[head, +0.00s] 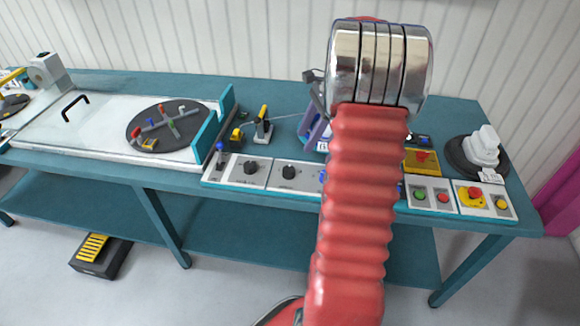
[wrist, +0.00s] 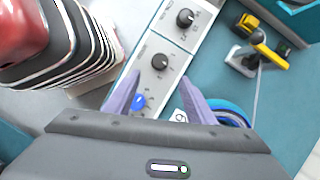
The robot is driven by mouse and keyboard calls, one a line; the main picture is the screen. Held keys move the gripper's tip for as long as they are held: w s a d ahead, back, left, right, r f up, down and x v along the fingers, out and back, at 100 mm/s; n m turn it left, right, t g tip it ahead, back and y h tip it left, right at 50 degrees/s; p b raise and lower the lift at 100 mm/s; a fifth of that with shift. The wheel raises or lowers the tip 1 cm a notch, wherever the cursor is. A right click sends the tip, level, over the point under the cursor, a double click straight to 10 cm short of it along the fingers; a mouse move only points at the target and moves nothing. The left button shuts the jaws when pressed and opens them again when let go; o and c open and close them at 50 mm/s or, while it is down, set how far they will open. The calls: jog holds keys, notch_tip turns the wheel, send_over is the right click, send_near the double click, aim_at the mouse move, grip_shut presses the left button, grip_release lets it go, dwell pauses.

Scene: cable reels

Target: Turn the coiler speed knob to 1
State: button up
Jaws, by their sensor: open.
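Two black round knobs sit on the pale control panel along the bench's front edge. One knob (wrist: 160,61) lies just beyond my fingertips in the wrist view; the other knob (wrist: 185,17) is farther up the panel. The head view shows the two knobs at the left (head: 250,167) and right (head: 288,172). Their labels and dial settings are too small to read, so I cannot tell which one is coiler speed. My gripper (wrist: 160,79) is open and empty above the panel, its fingers apart.
A blue control (wrist: 138,101) shows between my fingers. A yellow-handled tool (wrist: 258,45) stands behind the panel, and a blue reel (wrist: 232,108) lies near my right finger. Red and yellow buttons (head: 474,194) are at the bench's right end. A blue-topped lever (head: 220,148) is at left.

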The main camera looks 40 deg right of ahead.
aim_at(289, 169)
jog(key=x, duration=1.2)
jog(key=shift+a+f, duration=0.1)
jog(key=shift+f, duration=0.25)
